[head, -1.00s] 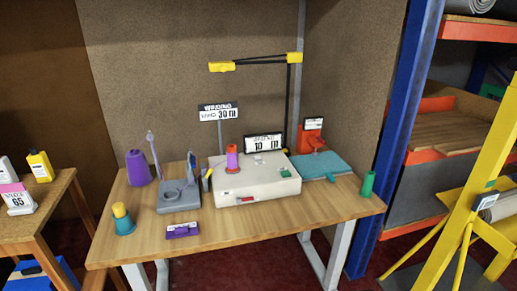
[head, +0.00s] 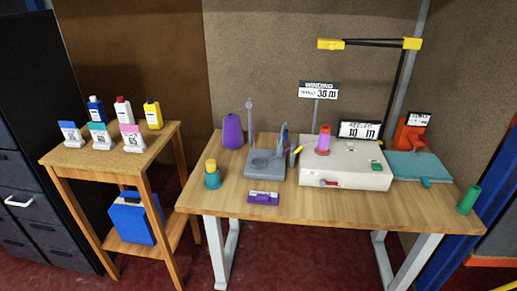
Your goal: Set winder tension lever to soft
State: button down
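A grey device (head: 265,168) with an upright rod and a round recess stands to the left of the machine. I cannot tell for sure which of the two is the winder, and no "soft" mark is legible. My gripper is not in view.
A side table (head: 62,158) holds bottles. Red floor shows in front.

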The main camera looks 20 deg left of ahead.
aim_at(293, 154)
jog(key=i+j, duration=1.4)
